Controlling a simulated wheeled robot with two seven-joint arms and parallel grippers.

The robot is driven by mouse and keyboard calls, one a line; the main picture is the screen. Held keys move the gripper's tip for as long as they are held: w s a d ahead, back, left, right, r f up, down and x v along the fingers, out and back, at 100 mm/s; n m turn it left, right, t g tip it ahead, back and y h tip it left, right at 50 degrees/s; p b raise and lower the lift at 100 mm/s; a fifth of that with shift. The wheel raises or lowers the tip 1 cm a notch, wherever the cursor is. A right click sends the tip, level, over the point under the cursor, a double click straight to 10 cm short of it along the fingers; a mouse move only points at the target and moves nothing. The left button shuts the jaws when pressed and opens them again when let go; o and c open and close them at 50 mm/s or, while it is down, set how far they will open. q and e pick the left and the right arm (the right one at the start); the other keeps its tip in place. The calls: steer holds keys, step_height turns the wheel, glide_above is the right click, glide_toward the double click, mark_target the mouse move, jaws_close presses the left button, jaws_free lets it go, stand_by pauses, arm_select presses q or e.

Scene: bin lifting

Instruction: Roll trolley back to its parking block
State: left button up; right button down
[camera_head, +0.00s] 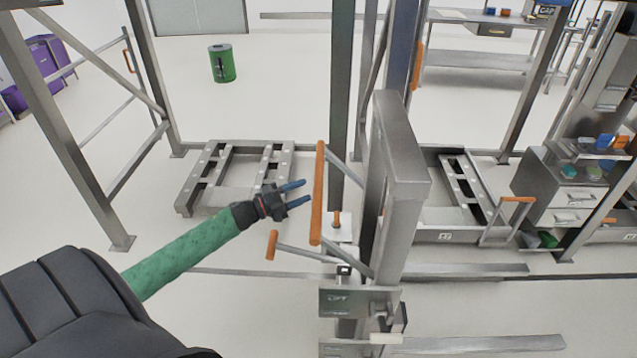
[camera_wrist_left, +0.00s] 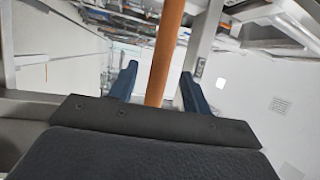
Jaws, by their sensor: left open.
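A grey lift trolley (camera_head: 402,150) with a thick upright mast stands at the centre, and a plate marked LIFT is low on its front. A long upright orange handle bar (camera_head: 318,205) is on its left side; this bar also shows in the left wrist view (camera_wrist_left: 166,50). A shorter orange grip (camera_head: 272,245) sits lower left. My left gripper (camera_head: 306,192) is open, its blue fingertips just left of the bar. In the left wrist view the bar shows between the fingers, apart from both. I cannot make out which item is the parking block. My right gripper is out of view.
Low grey floor frames (camera_head: 192,190) lie behind left, with another (camera_head: 440,237) at right. Metal posts (camera_head: 150,75) surround the area. Low rails (camera_head: 475,343) lie at lower right. Drawers (camera_head: 570,200) stand far right. The floor around the green bin (camera_head: 222,63) is clear.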

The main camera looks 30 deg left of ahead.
mark_target(319, 183)
arm_select(q)
steer(key=p+x, duration=0.1)
steer(key=x, duration=0.1)
steer(key=p+x, duration=0.1)
steer(key=x, duration=0.1)
steer(key=p+x, duration=0.1)
steer(key=x, duration=0.1)
steer(key=shift+w+d+r, duration=0.1)
steer(key=shift+w+r, duration=0.05)
steer(key=shift+r, duration=0.25)
steer(key=shift+w+d+p, duration=0.3)
steer(key=shift+w+d, duration=0.15)
steer(key=shift+w, duration=0.1)
steer(key=shift+f, duration=0.1)
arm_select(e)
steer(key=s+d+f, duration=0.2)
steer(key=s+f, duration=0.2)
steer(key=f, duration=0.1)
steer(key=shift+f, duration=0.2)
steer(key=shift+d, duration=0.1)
arm_select(q)
jaws_close()
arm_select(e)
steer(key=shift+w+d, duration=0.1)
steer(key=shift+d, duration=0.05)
